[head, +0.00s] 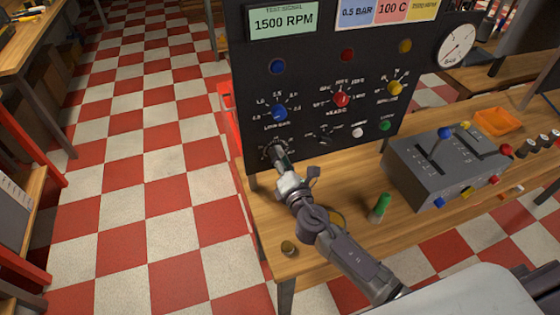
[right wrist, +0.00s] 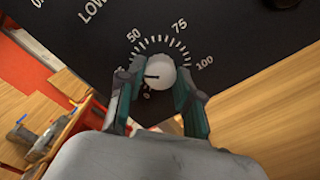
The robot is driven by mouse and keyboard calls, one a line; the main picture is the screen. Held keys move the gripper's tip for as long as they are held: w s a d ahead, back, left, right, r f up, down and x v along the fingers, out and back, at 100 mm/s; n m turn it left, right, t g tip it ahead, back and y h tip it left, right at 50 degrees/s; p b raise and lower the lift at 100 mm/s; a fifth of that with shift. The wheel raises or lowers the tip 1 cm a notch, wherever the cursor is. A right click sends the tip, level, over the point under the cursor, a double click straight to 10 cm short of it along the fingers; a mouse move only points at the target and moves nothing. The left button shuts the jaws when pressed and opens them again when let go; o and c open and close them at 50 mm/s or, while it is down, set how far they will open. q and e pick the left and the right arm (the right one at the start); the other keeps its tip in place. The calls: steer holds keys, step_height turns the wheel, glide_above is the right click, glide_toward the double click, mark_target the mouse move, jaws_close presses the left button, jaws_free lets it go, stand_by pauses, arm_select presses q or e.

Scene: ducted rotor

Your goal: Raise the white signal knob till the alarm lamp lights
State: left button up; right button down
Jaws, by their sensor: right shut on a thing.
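The white signal knob (right wrist: 161,72) sits on the black panel (head: 330,110) in a dial marked 50, 75 and 100. Its dark pointer line points left in the right wrist view. My right gripper (right wrist: 158,88) is shut on the knob, with one finger on each side. In the head view my right gripper (head: 277,152) reaches the panel's lower left corner and mostly hides the knob. Red (head: 347,55), blue (head: 277,67) and yellow (head: 405,46) round lamps show on the panel; none clearly glows. I cannot tell which is the alarm lamp. My left gripper is out of view.
A display (head: 283,20) reads 1500 RPM. Blue (head: 280,112), red (head: 341,99) and yellow (head: 395,88) knobs sit above and right of my gripper. A grey lever box (head: 440,170) and a green-topped piece (head: 381,206) stand on the wooden bench (head: 270,215).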

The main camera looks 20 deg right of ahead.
steer(key=m+b, duration=0.3)
steer(key=m, duration=0.6)
steer(key=shift+m, duration=0.3)
stand_by(0.5)
steer(key=c, duration=0.8)
jaws_free()
steer(key=shift+o, duration=0.2)
steer(key=s, duration=1.2)
steer(key=shift+d, duration=0.2)
steer(key=shift+d, duration=0.1)
